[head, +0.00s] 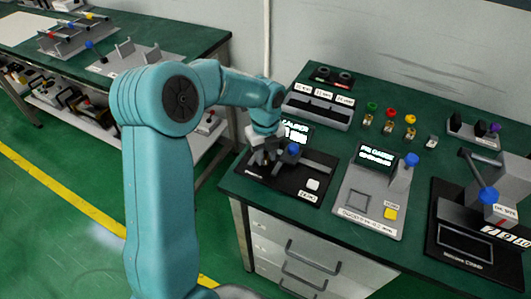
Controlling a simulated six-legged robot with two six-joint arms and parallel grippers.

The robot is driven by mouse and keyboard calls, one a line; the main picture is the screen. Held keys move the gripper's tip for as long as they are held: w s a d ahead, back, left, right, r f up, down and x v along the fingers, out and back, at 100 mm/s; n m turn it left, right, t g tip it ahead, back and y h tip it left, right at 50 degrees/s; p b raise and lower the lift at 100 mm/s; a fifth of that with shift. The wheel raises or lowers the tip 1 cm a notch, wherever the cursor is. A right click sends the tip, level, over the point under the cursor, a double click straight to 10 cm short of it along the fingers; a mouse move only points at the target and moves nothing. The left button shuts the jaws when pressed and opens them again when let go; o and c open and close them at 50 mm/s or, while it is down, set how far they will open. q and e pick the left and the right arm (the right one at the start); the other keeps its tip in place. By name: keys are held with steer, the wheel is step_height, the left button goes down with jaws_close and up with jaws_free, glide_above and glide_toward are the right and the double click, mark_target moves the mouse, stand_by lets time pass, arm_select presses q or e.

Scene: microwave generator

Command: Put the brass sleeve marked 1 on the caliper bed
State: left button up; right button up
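The caliper station (318,170) is a black base with a grey bed and a lit screen labelled "CALIPER", near the table's left front corner. My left gripper (262,157) is over the left end of this station and hides part of its bed. Its fingers are too small and dark to show whether they are apart or hold anything. Several small brass-coloured pieces stand in a row on the green table, including one under a green top (367,120) and one under a red top (388,127). Their markings are too small to read. My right gripper is not in view.
A grey gauge plate (372,204) with a screen and blue knob stands right of the caliper. A black lever press (464,244) is at the right edge. A labelled grey rack (318,108) stands behind the caliper. A second bench (190,35) is at the back left.

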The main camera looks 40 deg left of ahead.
mark_target(266, 156)
arm_select(q)
steer(key=shift+s+r, duration=0.1)
steer(key=shift+r, duration=0.25)
step_height(266, 156, up, 12)
steer(key=shift+p, duration=0.4)
steer(key=shift+f, duration=0.15)
